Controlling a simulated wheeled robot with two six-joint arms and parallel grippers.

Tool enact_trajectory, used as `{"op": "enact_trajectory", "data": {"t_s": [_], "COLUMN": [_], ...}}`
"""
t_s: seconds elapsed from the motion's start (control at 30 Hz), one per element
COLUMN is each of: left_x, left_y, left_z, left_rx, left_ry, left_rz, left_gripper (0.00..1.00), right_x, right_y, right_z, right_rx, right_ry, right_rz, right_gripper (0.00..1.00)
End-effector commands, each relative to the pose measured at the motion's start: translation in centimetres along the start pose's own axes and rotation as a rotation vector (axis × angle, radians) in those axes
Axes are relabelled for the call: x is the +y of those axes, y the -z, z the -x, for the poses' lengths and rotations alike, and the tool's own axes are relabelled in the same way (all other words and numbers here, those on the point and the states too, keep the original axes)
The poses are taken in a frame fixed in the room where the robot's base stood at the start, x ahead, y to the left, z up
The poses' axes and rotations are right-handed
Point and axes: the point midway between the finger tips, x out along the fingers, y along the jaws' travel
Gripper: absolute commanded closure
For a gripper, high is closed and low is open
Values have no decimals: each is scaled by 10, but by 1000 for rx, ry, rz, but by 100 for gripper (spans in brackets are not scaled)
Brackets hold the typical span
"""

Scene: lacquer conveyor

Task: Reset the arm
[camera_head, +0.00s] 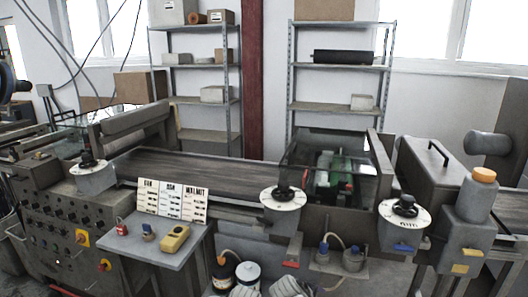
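Neither of my grippers can be made out in the head view. Two pale grey and white shapes (288,287) are cut off by the bottom edge near the middle. I cannot tell whether they are parts of my arms or loose items.
A conveyor (190,167) crosses the middle, with dials and a glass-covered machine (335,170) on its right. A small table (150,244) holds a yellow device (174,239) and cards (172,200). A white can (247,275) stands low at centre. Shelves (203,100) stand behind.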

Motion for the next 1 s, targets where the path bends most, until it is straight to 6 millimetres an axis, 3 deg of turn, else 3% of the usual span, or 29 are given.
{"op": "enact_trajectory", "data": {"t_s": [0.03, 0.1, 0.23, 0.4, 1.0], "left_x": [-3, -5, -7, -8, -8], "left_y": [-2, -3, -4, -5, -5], "left_z": [31, 48, 71, 83, 82], "left_rx": [0, 0, 0, 0, 0], "left_ry": [0, 0, 0, 0, 0], "left_rz": [0, 0, 0, 0, 0], "left_gripper": [50, 50, 50, 50, 50], "right_x": [-9, -35, -72, -98, -104], "right_y": [-4, -5, -6, -7, -6], "right_z": [30, 53, 93, 124, 128], "right_rx": [-3, -23, -90, -161, -178], "right_ry": [105, 250, 463, 608, 637], "right_rz": [-108, -252, -440, -553, -577], "right_gripper": [27, 27, 27, 27, 27]}}
